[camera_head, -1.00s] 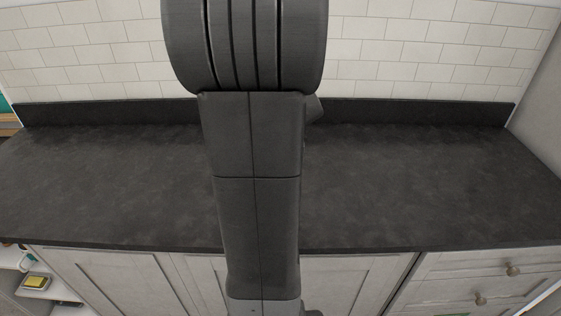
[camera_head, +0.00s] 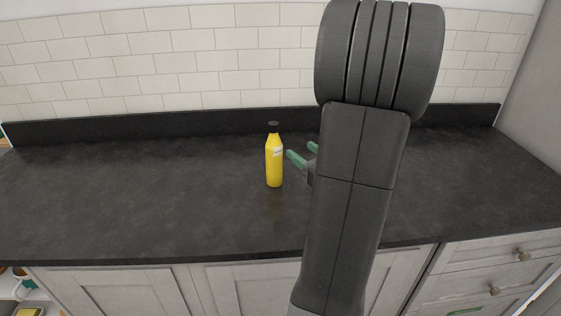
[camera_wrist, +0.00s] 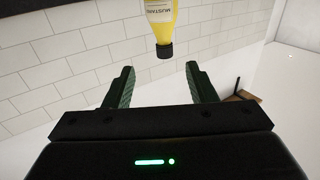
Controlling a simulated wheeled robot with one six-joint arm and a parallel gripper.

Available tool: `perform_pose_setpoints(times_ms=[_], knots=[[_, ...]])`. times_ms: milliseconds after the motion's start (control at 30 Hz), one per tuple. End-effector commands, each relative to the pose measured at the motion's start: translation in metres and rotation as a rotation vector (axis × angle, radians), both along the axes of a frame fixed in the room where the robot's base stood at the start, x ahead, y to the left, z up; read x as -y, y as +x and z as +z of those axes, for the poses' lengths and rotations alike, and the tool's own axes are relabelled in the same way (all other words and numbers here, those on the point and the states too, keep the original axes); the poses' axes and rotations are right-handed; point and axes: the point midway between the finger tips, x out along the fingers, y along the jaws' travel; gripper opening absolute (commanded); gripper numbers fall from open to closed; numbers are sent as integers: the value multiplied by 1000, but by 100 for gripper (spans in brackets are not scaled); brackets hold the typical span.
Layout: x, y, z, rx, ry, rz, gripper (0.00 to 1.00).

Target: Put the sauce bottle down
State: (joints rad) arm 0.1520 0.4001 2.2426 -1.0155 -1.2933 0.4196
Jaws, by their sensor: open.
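The sauce bottle (camera_head: 274,162) is yellow with a dark cap and stands upright on the dark countertop (camera_head: 140,190), left of my arm. In the wrist view the bottle (camera_wrist: 160,22) shows at the top with its cap towards my gripper and part of a label reading "MUSTARD". My gripper (camera_head: 301,154) has green fingers and is open and empty, just to the right of the bottle and apart from it. In the wrist view its two fingers (camera_wrist: 160,82) are spread wide with nothing between them. My arm hides part of the gripper in the head view.
The countertop around the bottle is clear. A tiled wall (camera_head: 220,55) with a dark backsplash strip (camera_head: 190,120) stands behind it. Pale cabinet doors (camera_head: 110,290) and drawers (camera_head: 500,270) are below the front edge. Open shelves with small items show at the lower left.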

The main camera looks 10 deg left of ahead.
Motion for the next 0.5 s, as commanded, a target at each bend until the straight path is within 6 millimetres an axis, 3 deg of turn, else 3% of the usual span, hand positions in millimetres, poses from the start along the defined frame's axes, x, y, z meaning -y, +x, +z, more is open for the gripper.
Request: perform_pose_setpoints(times_ms=[500], knots=[[-53,50,2,-1,-1,1,51]])
